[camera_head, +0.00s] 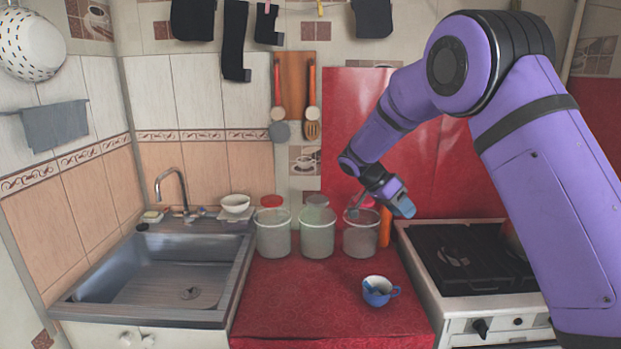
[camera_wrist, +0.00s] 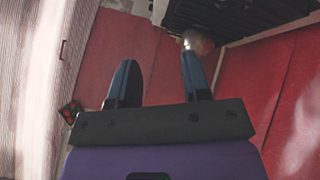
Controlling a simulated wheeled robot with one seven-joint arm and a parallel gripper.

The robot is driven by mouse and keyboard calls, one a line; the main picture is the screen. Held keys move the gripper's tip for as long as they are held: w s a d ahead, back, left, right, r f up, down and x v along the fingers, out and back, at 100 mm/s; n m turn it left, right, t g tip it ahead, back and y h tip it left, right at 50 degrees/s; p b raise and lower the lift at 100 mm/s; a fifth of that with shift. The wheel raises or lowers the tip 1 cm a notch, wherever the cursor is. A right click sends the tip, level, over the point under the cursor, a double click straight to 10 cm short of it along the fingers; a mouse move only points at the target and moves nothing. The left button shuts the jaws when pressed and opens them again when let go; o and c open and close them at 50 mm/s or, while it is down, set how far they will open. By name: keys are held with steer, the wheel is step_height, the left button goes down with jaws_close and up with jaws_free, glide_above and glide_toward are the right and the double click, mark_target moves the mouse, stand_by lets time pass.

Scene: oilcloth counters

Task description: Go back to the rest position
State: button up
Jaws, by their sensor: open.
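My purple arm reaches in from the right in the head view. My gripper (camera_head: 378,207) is in the air in front of the right jar and the red wall panel, above the red counter. In the wrist view my gripper (camera_wrist: 158,80) shows two blue fingers spread apart with nothing held between them. A blue cup (camera_head: 378,291) with a pale inside stands upright on the red counter (camera_head: 300,320), below my gripper and apart from it. Something blue shows inside the cup.
Jars (camera_head: 274,232) stand in a row at the counter's back. A sink (camera_head: 160,270) with a tap is at left, a white bowl (camera_head: 235,204) behind it. A gas stove (camera_head: 470,258) is at right under my arm. The counter's front left is clear.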

steer(key=s+d+r+n+t+y, duration=0.1)
steer(key=s+d+r+n+y, duration=0.2)
steer(key=s+r, duration=0.5)
steer(key=s+d+r+n+t+y, duration=0.1)
steer(key=s+d+r+n+y, duration=0.2)
steer(key=s+r, duration=0.6)
steer(key=s+f+n+t+y, duration=0.1)
steer(key=s+n+t, duration=0.3)
steer(key=s, duration=2)
steer(key=shift+d+f+n+t+y, duration=0.4)
steer(key=shift+n+y, duration=0.4)
steer(key=shift+n, duration=1)
steer(key=shift+s+r, duration=0.1)
